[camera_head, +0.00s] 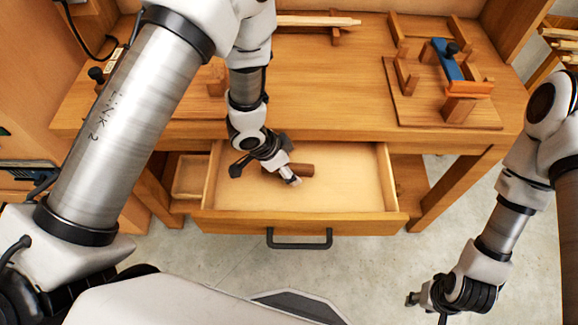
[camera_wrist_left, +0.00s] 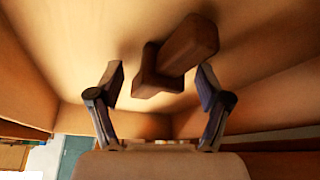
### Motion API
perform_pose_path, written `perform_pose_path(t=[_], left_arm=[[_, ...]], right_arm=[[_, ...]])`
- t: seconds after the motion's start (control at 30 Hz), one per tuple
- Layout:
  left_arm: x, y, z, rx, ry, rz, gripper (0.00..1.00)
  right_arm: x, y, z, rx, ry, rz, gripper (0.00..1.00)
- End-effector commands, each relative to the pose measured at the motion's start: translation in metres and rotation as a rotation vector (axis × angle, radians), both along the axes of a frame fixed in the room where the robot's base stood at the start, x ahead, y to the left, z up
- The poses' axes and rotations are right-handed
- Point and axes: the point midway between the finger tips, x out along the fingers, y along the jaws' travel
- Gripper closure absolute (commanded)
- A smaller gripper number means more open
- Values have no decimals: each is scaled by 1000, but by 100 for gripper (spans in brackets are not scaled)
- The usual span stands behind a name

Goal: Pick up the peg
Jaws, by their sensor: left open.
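The brown wooden peg (camera_head: 303,170) lies in the open drawer (camera_head: 350,222), partly hidden by my left gripper in the head view. In the left wrist view the peg (camera_wrist_left: 190,45) shows as a dark brown piece with a wider, block-like part at its near end. My left gripper (camera_head: 288,179) reaches down into the drawer at the peg. In the left wrist view the left gripper (camera_wrist_left: 161,80) is open, with one finger on each side of the peg's near end and gaps visible. My right gripper (camera_head: 428,302) hangs low at the right, away from the drawer; its jaws are unclear.
The wooden workbench (camera_head: 330,95) stands over the drawer. A blue plane-like tool (camera_head: 446,60) sits in a wooden holder at the right. The drawer walls surround my left gripper; the drawer floor to the right is clear. A black handle (camera_head: 300,243) sticks out in front.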

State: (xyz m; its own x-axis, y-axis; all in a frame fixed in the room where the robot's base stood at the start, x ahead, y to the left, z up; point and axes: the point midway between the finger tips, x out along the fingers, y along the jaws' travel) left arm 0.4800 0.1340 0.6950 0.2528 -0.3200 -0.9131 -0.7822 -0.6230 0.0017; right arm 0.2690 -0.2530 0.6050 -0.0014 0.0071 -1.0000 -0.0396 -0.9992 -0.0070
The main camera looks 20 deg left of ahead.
Motion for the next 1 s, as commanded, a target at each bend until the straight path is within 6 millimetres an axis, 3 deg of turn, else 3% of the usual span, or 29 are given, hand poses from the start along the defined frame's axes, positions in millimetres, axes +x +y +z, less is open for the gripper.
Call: perform_pose_path(t=[0.07, 0.27, 0.3, 0.67, 0.8, 1.0], left_arm=[[0, 0, 0, 0, 0, 0, 26], [0, 0, 0, 1, -1, 0, 97], [0, 0, 0, 1, -1, 0, 99], [0, 1, 4, 1, 0, 1, 100], [1, 2, 15, 0, 0, 4, 100], [1, 4, 55, 1, -1, 10, 100]], right_arm=[[0, 0, 0, 0, 0, 0, 60], [0, 0, 0, 0, -1, 0, 60], [0, 0, 0, 0, -1, 0, 60], [0, 0, 5, 0, -1, 0, 60], [0, 0, 19, 0, 0, 0, 60], [0, 0, 59, 0, -1, 0, 60]])
